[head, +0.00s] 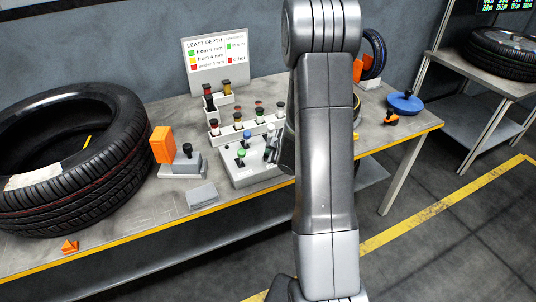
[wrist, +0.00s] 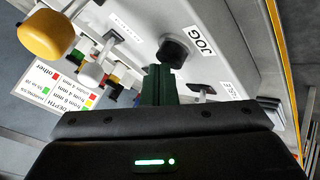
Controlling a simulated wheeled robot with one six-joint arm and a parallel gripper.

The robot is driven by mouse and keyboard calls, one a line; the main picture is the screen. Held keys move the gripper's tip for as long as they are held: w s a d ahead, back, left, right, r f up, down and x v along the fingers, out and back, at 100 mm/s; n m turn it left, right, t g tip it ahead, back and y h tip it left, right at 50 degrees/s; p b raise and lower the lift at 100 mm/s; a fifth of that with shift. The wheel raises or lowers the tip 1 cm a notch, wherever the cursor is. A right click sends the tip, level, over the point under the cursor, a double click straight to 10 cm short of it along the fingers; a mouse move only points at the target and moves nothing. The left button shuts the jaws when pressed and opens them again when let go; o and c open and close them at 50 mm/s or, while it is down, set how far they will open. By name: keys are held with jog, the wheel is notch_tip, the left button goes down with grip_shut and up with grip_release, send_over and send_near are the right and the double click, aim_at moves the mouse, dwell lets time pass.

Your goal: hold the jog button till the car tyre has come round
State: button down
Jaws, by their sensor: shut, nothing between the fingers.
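The jog button (wrist: 172,52) is a dark, faceted knob beside the JOG label (wrist: 198,37) on a pale control box, in the wrist view. My gripper (wrist: 160,72) is shut and empty, with its dark green fingertips right at the button. I cannot tell whether they touch or press it. In the head view the control box (head: 236,177) stands on the bench, and my arm hides part of it. A large black tyre (head: 75,190) lies on the bench at the left. Another tyre (head: 505,57) lies on a stand at the far right. Neither is labelled as the car tyre.
A yellow knob (wrist: 46,35) stands near my gripper. Several coloured-top stamps stand in racks behind the box, below a LEAST DEPTH sign (head: 214,62). An orange block (head: 163,145) and a blue disc (head: 405,104) are on the bench. The floor at right is clear.

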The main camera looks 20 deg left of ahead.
jog(key=shift+r+p, duration=0.6)
jog(key=shift+r, duration=0.2)
notch_tip(320, 180, up, 5)
jog(key=p, duration=0.4)
jog(key=shift+r+p, duration=0.1)
jog(key=shift+p, duration=0.25)
